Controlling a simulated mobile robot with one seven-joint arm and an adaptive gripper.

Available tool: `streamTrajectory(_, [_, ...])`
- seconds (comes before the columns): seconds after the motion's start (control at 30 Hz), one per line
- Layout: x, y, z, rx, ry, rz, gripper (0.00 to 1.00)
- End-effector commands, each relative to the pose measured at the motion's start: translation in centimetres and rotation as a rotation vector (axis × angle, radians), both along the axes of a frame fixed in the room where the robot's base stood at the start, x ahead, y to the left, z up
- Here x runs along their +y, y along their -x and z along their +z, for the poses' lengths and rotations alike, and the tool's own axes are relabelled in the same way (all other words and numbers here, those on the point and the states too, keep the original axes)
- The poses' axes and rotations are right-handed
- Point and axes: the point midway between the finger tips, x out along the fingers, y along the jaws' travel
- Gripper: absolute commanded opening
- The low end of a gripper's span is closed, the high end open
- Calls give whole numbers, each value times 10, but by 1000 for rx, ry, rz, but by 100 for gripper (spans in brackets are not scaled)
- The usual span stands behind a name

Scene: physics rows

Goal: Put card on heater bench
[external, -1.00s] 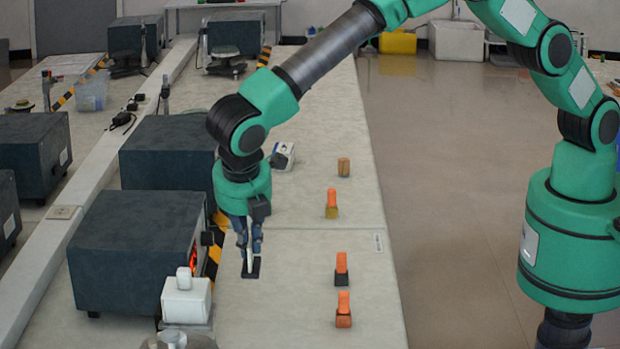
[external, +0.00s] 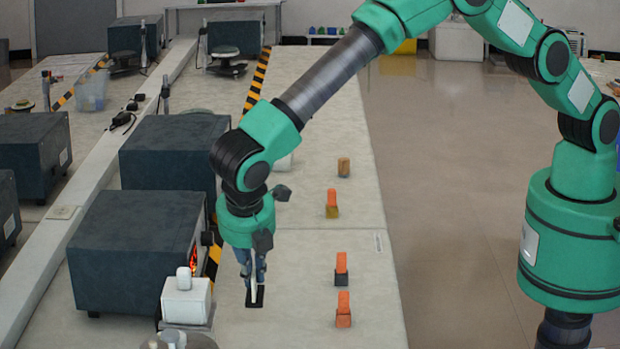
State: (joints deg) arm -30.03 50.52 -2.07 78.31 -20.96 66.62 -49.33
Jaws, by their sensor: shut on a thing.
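My gripper (external: 253,280) points down over the pale bench top (external: 290,255), to the right of the nearest dark heater box. It is shut on a small dark flat piece with a thin white upright strip, which I take to be the card (external: 260,298). The fingers partly hide it. I cannot tell whether its underside touches the bench. The nearest dark heater box (external: 130,250) has an orange glow (external: 193,257) on its right side.
Several orange-topped blocks stand along the bench's right side, the nearest (external: 343,310) at front right. A white container (external: 186,298) stands in front of the heater box. Yellow-black striped tape (external: 213,262) runs beside the box. Bare bench lies between my gripper and the blocks.

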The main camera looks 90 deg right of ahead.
Motion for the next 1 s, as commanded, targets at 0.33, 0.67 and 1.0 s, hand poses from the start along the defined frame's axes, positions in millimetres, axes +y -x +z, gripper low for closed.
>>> streamTrajectory(0.33, [0,0,-20,1,1,1,0])
streamTrajectory(0.67, [0,0,-60,0,1,0,0])
streamTrajectory(1.0, [0,0,-62,0,0,0,0])
